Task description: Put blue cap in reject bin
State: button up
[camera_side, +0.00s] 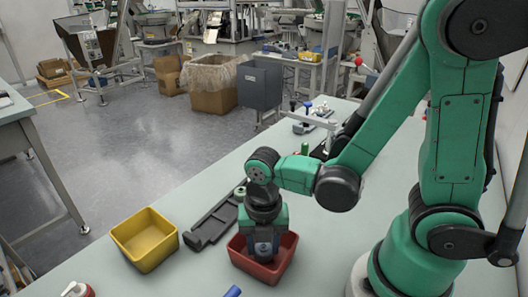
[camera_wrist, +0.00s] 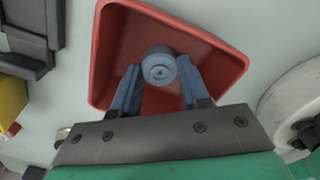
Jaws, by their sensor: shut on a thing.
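The blue cap (camera_wrist: 158,66) is a small round blue-grey piece between my fingertips in the wrist view. My gripper (camera_wrist: 158,80) is shut on it. In the side view my gripper (camera_side: 264,248) points down inside the red bin (camera_side: 285,265), and the cap is too small to make out clearly there. The red bin's walls surround the cap in the wrist view (camera_wrist: 225,60). I cannot tell whether the cap touches the bin floor.
A yellow bin (camera_side: 146,240) stands on the table to the left. A dark grey fixture (camera_side: 212,222) lies between the two bins. A blue object (camera_side: 232,291) is at the front edge of the picture, with a red and white one (camera_side: 77,290) at the lower left.

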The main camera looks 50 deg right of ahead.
aim_at(263, 248)
jog(key=shift+f, duration=0.15)
jog(key=shift+f, duration=0.1)
jog(key=o, duration=0.8)
jog(key=shift+f, duration=0.1)
notch_tip(263, 248, up, 13)
jog(key=w+d+m+t, duration=0.1)
jog(key=m+t, duration=0.1)
jog(key=m, duration=0.6)
jog(key=w+d+m+t, duration=0.1)
jog(key=d+m+t, duration=0.1)
jog(key=m, duration=0.7)
jog(key=w+d+m+t, duration=0.2)
jog(key=m+t, duration=0.1)
jog(key=m, duration=0.5)
jog(key=shift+w+f+m, duration=0.1)
jog(key=shift+f+m, duration=0.05)
jog(key=shift+m, duration=0.25)
